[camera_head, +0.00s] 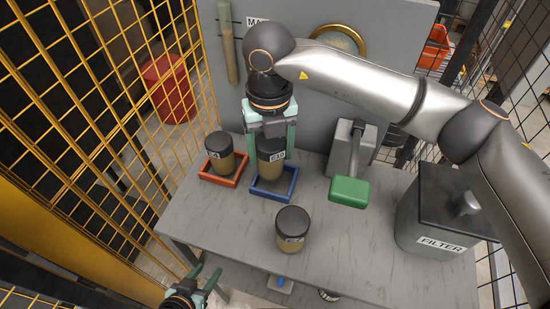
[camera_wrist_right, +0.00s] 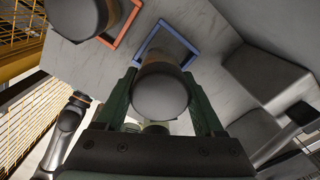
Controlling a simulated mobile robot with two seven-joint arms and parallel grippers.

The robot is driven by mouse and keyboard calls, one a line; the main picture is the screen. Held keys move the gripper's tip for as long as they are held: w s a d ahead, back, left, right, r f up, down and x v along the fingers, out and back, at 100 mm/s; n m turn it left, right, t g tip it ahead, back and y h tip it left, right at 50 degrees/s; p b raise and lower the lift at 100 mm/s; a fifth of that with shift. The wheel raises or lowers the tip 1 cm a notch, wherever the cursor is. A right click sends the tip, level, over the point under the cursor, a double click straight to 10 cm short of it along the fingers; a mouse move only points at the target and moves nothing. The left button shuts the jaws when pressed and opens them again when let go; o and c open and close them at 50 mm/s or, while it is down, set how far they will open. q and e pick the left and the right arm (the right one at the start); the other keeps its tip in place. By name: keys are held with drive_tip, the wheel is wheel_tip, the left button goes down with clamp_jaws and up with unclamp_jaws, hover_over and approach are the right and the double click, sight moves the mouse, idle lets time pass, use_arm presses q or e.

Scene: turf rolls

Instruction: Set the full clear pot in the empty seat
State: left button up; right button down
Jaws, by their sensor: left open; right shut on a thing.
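My right gripper (camera_head: 270,148) points down over the back of the table. It is shut on a clear pot (camera_head: 270,168) with tan contents, a dark lid and a white label. The held pot (camera_wrist_right: 161,92) also shows between the fingers in the right wrist view. It is upright at the blue seat (camera_head: 274,194); I cannot tell whether its base touches the seat floor. A similar pot (camera_head: 220,155) stands in the red seat (camera_head: 224,179) to the left. A third dark-lidded pot (camera_head: 292,230) stands on the table in front. My left gripper (camera_head: 193,287) is open and empty at the bottom edge.
A green pad on a grey stand (camera_head: 349,192) is right of the blue seat. A dark box marked FILTER (camera_head: 440,210) stands at the table's right. A grey panel (camera_head: 300,100) rises behind, and yellow mesh fencing (camera_head: 120,120) runs along the left. The table's front left is clear.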

sight(275, 164)
drive_tip(key=shift+w+d+f, duration=0.15)
drive_tip(key=shift+d+f, duration=0.25)
drive_tip(key=shift+f, duration=1.65)
drive_tip(key=shift+f, duration=0.2)
unclamp_jaws()
drive_tip(key=shift+r, duration=0.1)
wheel_tip(275, 164, up, 12)
drive_tip(key=shift+r+b, duration=0.15)
drive_tip(key=shift+b, duration=0.15)
